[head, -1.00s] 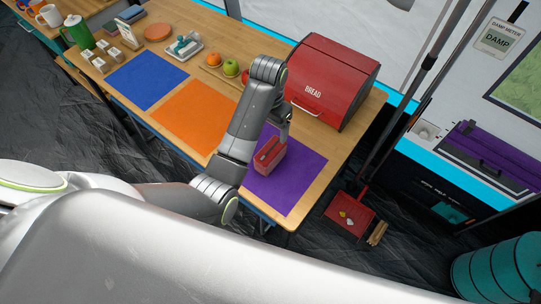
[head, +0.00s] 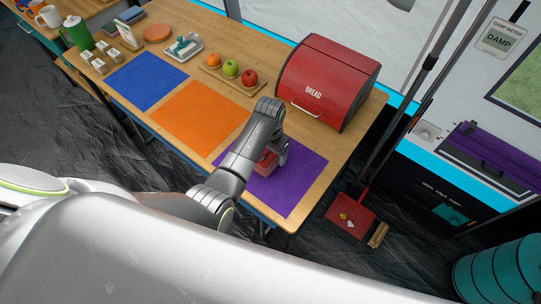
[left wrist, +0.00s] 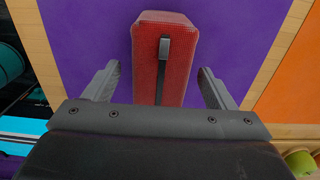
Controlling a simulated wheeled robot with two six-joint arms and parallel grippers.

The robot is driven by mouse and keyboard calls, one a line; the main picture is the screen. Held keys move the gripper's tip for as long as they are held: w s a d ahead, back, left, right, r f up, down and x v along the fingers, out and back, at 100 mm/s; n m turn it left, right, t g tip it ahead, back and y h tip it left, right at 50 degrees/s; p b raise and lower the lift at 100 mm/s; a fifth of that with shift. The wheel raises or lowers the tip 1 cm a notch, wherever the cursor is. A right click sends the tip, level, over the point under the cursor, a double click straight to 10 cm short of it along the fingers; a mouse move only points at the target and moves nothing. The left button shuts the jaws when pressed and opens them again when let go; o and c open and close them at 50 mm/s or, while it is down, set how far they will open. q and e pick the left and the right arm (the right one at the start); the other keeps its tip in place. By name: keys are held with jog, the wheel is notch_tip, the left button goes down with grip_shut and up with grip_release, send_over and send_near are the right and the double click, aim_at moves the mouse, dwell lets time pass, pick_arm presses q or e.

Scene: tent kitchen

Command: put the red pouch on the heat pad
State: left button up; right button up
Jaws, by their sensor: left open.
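The red pouch (head: 267,163) lies on the purple mat (head: 292,187), partly hidden by my left gripper (head: 277,152) in the head view. In the left wrist view the red pouch (left wrist: 175,90) is a long textured block with a dark strap on top. My left gripper (left wrist: 160,75) is open, with one finger on each side of the pouch and a gap showing on both sides. No thing is plainly marked as the heat pad; a flat round terracotta-coloured pad (head: 158,32) lies at the table's far left. My right gripper is not in view.
Orange (head: 200,117) and blue (head: 146,80) mats lie bare left of the purple one. A red bread bin (head: 328,80) stands behind the purple mat. A board with fruit (head: 231,75) and a tray (head: 184,46) stand along the back.

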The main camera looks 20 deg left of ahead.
pick_arm(q)
jog(key=shift+w+f, duration=0.15)
jog(key=shift+f, duration=1.7)
jog(key=c, duration=1.2)
